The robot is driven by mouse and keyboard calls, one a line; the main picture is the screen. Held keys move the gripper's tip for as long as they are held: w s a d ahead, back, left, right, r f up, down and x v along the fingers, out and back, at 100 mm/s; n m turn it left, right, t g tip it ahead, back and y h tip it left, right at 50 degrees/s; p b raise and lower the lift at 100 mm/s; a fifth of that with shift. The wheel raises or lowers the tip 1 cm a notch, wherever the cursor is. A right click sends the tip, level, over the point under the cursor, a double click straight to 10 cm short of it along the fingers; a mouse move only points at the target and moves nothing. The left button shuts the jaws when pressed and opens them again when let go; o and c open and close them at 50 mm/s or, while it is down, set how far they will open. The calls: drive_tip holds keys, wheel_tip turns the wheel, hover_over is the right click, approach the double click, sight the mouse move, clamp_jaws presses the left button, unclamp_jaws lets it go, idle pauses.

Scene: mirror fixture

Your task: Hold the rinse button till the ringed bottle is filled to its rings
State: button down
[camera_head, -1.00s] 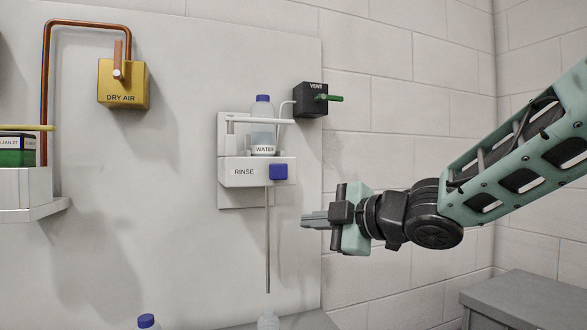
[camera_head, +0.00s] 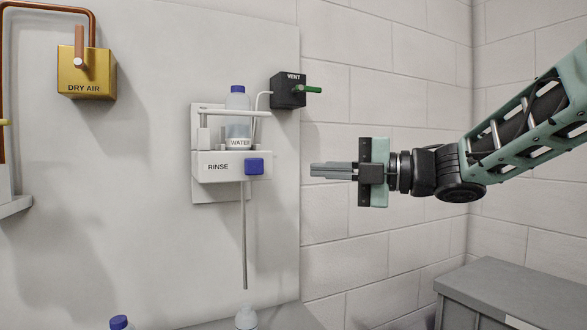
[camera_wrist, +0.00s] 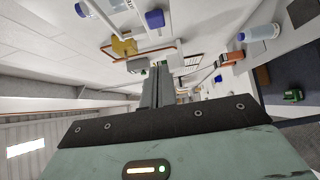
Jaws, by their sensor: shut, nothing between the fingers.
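The rinse button (camera_head: 254,166) is a blue block on the front of the white RINSE unit (camera_head: 213,183); it also shows in the wrist view (camera_wrist: 155,18). My gripper (camera_head: 313,170) is shut and empty, pointing left at about the button's height, with a visible gap to its right. Its fingers also show in the wrist view (camera_wrist: 170,62). A clear bottle (camera_head: 246,319) stands under the thin outlet tube (camera_head: 244,235). Only its top shows, so its rings and fill level are hidden. A WATER bottle (camera_head: 237,128) with a blue cap sits in the unit.
A black VENT box (camera_head: 287,91) with a green handle is above and right of the button. A yellow DRY AIR box (camera_head: 86,75) is at upper left. A blue-capped bottle (camera_head: 119,323) shows at the bottom edge. A grey cabinet (camera_head: 520,290) stands at lower right.

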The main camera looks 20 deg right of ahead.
sight(250, 167)
drive_tip(key=x, duration=0.4)
drive_tip(key=w+d+p+x, duration=0.1)
drive_tip(key=x, duration=0.3)
drive_tip(key=w+d+p+x, duration=0.1)
drive_tip(key=x, duration=0.3)
drive_tip(key=shift+a, duration=0.1)
drive_tip(key=shift+w, duration=0.1)
